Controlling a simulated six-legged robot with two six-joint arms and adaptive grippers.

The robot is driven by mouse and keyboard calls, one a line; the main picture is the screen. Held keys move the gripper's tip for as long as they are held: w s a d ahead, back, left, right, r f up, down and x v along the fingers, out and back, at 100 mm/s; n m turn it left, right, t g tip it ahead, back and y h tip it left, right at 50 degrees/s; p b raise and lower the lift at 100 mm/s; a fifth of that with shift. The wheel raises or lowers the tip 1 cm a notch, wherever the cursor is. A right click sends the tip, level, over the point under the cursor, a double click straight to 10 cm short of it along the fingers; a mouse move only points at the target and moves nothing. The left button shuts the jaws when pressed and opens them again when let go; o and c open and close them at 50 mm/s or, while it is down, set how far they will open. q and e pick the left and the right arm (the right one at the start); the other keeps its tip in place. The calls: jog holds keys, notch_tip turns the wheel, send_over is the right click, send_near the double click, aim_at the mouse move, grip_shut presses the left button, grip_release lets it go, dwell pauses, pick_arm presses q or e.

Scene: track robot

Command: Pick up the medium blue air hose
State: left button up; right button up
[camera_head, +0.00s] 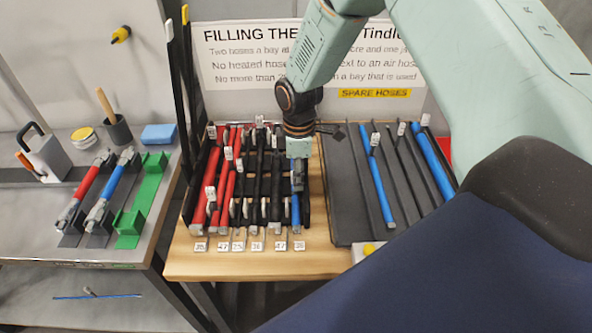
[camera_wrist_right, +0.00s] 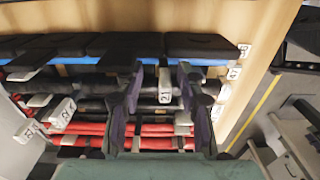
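Blue hoses show in several places in the head view. One blue hose (camera_head: 295,212) lies at the right end of the hose rack, partly hidden by my right gripper. A narrow blue hose (camera_head: 381,190) and a thicker one (camera_head: 431,165) lie on the dark spare-hose tray. I cannot tell which is the medium one. My right gripper (camera_head: 298,180) points down over the rack's right side. In the wrist view my right gripper (camera_wrist_right: 160,74) has its fingers apart, with a tagged black hose between and below them. A blue strip (camera_wrist_right: 205,62) shows beyond the fingertips. My left gripper is not in view.
Red hoses (camera_head: 208,178) and black hoses fill the rack beside the gripper, with white tags. The wooden table front (camera_head: 250,264) is bare except for number labels. A grey bench at the left holds a green bracket (camera_head: 152,185) and tools. A sign stands behind.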

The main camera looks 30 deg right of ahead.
jog(key=shift+a+f, duration=0.35)
jog(key=shift+f, duration=0.25)
jog(key=shift+a+f, duration=0.35)
jog(key=shift+f, duration=0.2)
jog(key=shift+s+a+f, duration=0.1)
jog(key=shift+s+f, duration=0.05)
jog(key=shift+f, duration=0.15)
jog(key=shift+d+f, duration=0.35)
jog(key=shift+d, duration=0.35)
jog(key=shift+a+r, duration=0.15)
jog(key=shift+a, duration=0.45)
jog(key=c, duration=0.5)
jog(key=shift+d, duration=0.45)
grip_shut()
jog(key=shift+a, duration=0.15)
jog(key=shift+a, duration=0.1)
